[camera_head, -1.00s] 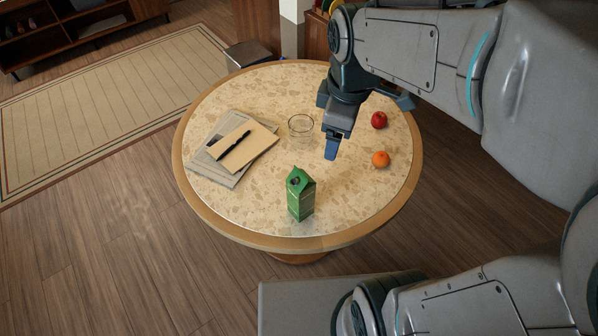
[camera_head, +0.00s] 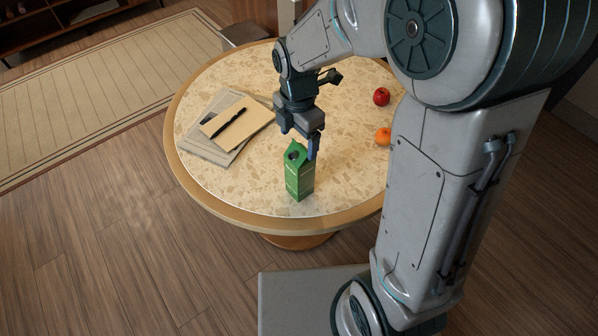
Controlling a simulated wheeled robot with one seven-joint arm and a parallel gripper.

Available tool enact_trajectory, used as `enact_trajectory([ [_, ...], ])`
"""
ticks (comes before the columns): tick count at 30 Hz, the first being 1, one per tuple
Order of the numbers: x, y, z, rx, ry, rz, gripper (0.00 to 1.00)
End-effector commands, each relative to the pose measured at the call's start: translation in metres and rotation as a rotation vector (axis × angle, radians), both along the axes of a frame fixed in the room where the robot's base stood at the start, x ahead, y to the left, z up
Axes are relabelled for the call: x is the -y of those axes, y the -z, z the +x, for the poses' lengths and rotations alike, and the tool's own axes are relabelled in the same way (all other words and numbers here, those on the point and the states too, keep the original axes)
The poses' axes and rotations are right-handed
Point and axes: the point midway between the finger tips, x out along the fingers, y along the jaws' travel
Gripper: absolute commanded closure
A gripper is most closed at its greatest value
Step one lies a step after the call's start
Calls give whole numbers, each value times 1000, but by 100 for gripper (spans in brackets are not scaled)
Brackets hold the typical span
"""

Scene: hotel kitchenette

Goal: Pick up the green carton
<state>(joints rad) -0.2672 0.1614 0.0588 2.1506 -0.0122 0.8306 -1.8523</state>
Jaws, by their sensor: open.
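The green carton (camera_head: 300,178) stands upright on the round table (camera_head: 232,198), near its front edge. My gripper (camera_head: 303,150) points down right at the top of the carton. The gripper is open and the carton still rests on the table. Whether the fingers touch the carton cannot be told.
A red apple (camera_head: 381,97) and an orange (camera_head: 383,136) lie at the table's right, the orange close to my arm. A notepad with a pen (camera_head: 231,124) lies on newspapers (camera_head: 190,138) at the left. The drinking glass is hidden behind my gripper.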

Motion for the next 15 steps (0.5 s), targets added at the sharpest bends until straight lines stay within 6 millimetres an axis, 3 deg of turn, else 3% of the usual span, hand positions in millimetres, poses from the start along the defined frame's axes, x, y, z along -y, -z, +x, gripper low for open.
enact_trajectory([
  [7, 1, 19, -2, -2, 1, -1, 22],
  [15, 3, 57, -8, -1, 1, 0, 22],
])
